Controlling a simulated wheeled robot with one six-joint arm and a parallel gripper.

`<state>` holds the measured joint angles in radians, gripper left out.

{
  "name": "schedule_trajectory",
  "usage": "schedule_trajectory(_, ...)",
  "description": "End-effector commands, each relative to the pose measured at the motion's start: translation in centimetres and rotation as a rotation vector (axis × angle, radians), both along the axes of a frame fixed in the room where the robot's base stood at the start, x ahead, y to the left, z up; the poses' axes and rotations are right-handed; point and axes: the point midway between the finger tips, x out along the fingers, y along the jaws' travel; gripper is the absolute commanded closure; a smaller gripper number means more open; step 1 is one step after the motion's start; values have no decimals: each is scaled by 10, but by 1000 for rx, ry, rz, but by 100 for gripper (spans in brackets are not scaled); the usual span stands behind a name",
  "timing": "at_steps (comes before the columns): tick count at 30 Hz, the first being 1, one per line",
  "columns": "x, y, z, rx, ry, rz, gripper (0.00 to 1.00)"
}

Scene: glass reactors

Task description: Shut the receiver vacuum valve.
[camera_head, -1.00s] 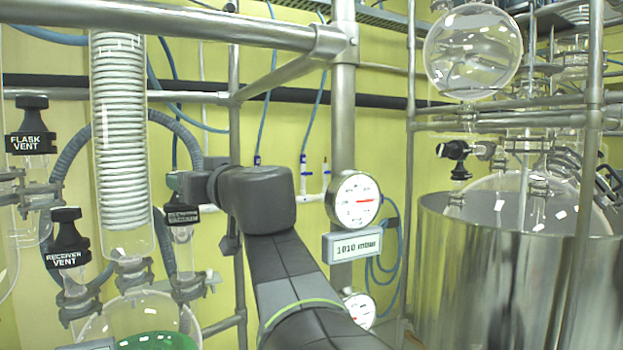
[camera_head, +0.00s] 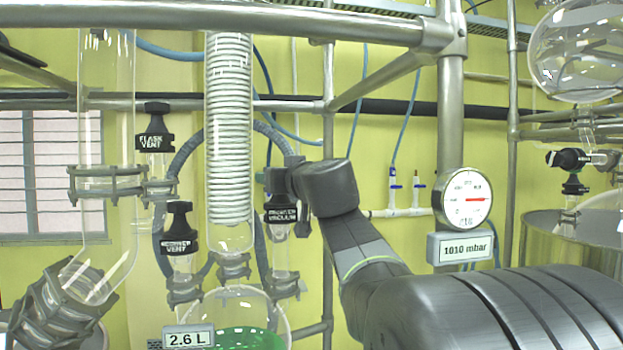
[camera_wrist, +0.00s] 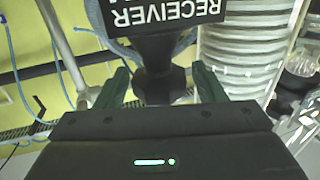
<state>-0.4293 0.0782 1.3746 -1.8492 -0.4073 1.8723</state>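The receiver vacuum valve (camera_head: 280,214) stands right of the glass coil condenser, with a black head and a label partly covered in the head view. Its glass stem goes down towards the receiver flask (camera_head: 277,307). My gripper (camera_head: 272,180) is at the top of this valve, coming from the right, with its fingers mostly hidden in the head view. In the wrist view my gripper (camera_wrist: 158,88) has its two dark green fingers apart, either side of the valve's black neck (camera_wrist: 158,80), with gaps showing. The upside-down label reads RECEIVER; its second line is cut off.
The receiver vent valve (camera_head: 179,230) and flask vent valve (camera_head: 154,130) stand to the left. The coil condenser (camera_head: 229,130) is close beside my gripper. A gauge (camera_head: 463,198) and a 1010 mbar display (camera_head: 461,246) are right. A metal rail (camera_head: 220,18) crosses above.

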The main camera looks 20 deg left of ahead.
Motion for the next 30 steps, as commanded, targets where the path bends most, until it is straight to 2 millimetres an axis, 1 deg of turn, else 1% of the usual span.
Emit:
schedule_trajectory(1, 0, 0, 0, 0, 0, 0, 48)
schedule_trajectory(3, 0, 0, 0, 0, 0, 0, 61)
schedule_trajectory(6, 0, 0, 0, 0, 0, 0, 78)
schedule_trajectory(14, -1, 1, 4, 7, -5, -9, 78)
schedule_trajectory(21, -2, 3, 14, 22, -15, -72, 78)
schedule_trajectory(23, -2, 3, 13, 20, -13, -101, 78)
schedule_trajectory(30, -2, 2, 1, 7, -7, -241, 78)
